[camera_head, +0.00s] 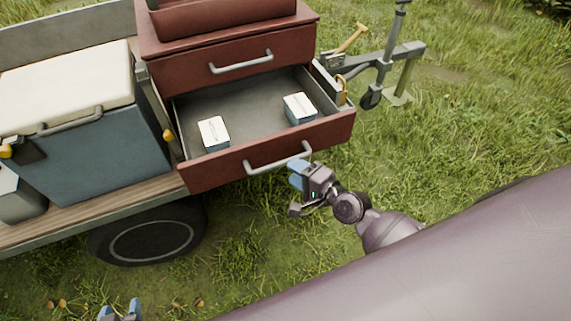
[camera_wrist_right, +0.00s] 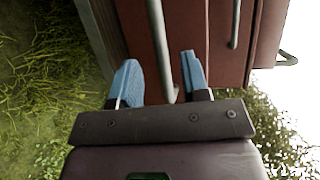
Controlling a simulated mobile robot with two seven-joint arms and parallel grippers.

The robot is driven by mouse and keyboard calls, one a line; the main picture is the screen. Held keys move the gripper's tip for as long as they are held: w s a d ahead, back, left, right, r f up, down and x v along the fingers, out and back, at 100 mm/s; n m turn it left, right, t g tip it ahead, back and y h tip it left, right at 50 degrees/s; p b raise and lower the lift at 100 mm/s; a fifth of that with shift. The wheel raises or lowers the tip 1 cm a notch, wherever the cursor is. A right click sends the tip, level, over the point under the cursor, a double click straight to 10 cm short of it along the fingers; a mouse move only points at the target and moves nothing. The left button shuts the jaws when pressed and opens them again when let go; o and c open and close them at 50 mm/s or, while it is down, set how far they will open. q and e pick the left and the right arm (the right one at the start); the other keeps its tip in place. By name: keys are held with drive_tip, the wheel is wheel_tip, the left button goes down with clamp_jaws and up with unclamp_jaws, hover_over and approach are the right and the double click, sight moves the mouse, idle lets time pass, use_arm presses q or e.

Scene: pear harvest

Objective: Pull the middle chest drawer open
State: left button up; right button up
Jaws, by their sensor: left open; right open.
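The dark red chest (camera_head: 165,48) stands on a trailer. A drawer (camera_head: 330,132) below a closed drawer (camera_head: 190,76) is pulled out, showing its grey inside and two small white-topped boxes (camera_head: 214,134) (camera_head: 299,108). Its front has a pale bar handle (camera_head: 262,164). My right gripper (camera_head: 298,172) is open at the right end of this handle. In the right wrist view a bar handle (camera_wrist_right: 158,45) runs between the two blue fingers (camera_wrist_right: 160,78); contact cannot be told. My left gripper (camera_head: 120,311) is open and empty at the bottom left, well away from the chest.
A blue cooler with a white lid (camera_head: 100,155) stands left of the chest on the wooden trailer bed (camera_head: 110,205). A wheel (camera_head: 150,240) is below. The trailer hitch (camera_head: 385,60) lies right of the chest. Grass (camera_head: 490,120) on the right is open.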

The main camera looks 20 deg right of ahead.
drive_tip(key=shift+v, duration=2.5)
drive_tip(key=s+d+f+n+g+h, duration=0.1)
drive_tip(key=s+d+f+n+h, duration=0.2)
drive_tip(key=n, duration=0.4)
drive_tip(key=s+d+f+n+g+h, duration=0.2)
drive_tip(key=s+d+f+n+h, duration=0.1)
drive_tip(key=s+n, duration=0.4)
wheel_tip(320, 180, down, 2)
drive_tip(key=shift+s+n+h, duration=0.4)
drive_tip(key=shift+s+h, duration=0.1)
